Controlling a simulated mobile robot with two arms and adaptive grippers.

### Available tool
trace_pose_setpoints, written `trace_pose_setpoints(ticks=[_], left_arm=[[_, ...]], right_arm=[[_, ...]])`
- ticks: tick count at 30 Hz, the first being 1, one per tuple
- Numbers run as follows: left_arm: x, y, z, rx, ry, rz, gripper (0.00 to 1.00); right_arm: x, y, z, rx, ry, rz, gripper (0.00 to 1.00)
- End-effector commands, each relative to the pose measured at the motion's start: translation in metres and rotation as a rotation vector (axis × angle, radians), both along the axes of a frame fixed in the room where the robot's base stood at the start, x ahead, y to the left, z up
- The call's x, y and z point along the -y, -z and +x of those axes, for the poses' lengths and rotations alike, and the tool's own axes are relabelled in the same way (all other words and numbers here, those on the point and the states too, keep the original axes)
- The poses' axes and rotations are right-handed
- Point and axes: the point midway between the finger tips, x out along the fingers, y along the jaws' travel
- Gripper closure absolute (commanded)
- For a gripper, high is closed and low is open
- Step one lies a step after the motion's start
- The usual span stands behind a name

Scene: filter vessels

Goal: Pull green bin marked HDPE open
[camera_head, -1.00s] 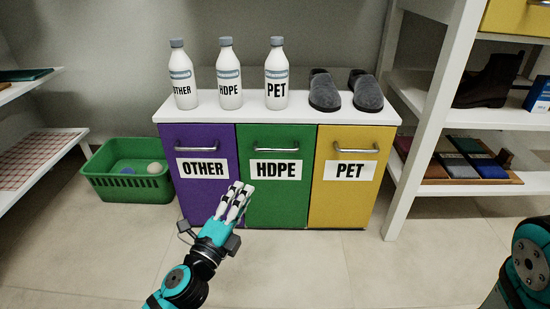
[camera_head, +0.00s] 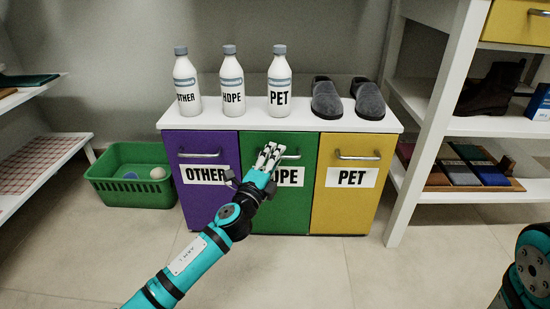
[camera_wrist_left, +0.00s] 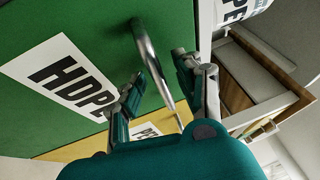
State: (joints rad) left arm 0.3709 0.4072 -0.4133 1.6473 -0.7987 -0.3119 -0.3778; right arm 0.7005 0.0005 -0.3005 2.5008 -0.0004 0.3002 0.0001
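The green bin (camera_head: 285,217) marked HDPE stands in the middle of three, its front flush with its neighbours. Its metal handle (camera_head: 292,156) is partly hidden by my left gripper (camera_head: 268,155). The HDPE label is partly covered by my arm. In the left wrist view the curved handle (camera_wrist_left: 155,68) runs between the two spread fingers of my left gripper (camera_wrist_left: 160,78), with a gap visible on the sides. The HDPE label (camera_wrist_left: 72,77) lies left of them. My right gripper is out of view; only part of my right arm shows at the lower right.
A purple bin (camera_head: 195,208) marked OTHER and a yellow bin (camera_head: 345,212) marked PET flank the green one. Three bottles and grey slippers (camera_head: 369,102) stand on the white top (camera_head: 300,122). A green basket (camera_head: 130,190) is left. The floor in front is clear.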

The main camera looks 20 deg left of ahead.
Motion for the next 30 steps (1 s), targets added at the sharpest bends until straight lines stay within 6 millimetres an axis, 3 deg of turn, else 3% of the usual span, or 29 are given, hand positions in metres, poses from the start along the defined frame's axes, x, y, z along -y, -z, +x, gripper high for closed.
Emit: trace_pose_setpoints(ticks=[10,18,30], left_arm=[[0.0009,-0.0006,0.0036,0.0,0.001,0.0,0.67],[0.0007,-0.0005,0.0034,0.0,0.0,0.0,1.0],[0.0005,0.0008,0.0032,-0.003,0.0,0.001,1.0]], right_arm=[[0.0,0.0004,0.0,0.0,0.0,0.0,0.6],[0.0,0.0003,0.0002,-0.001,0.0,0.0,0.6],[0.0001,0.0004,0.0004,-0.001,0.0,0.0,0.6]])
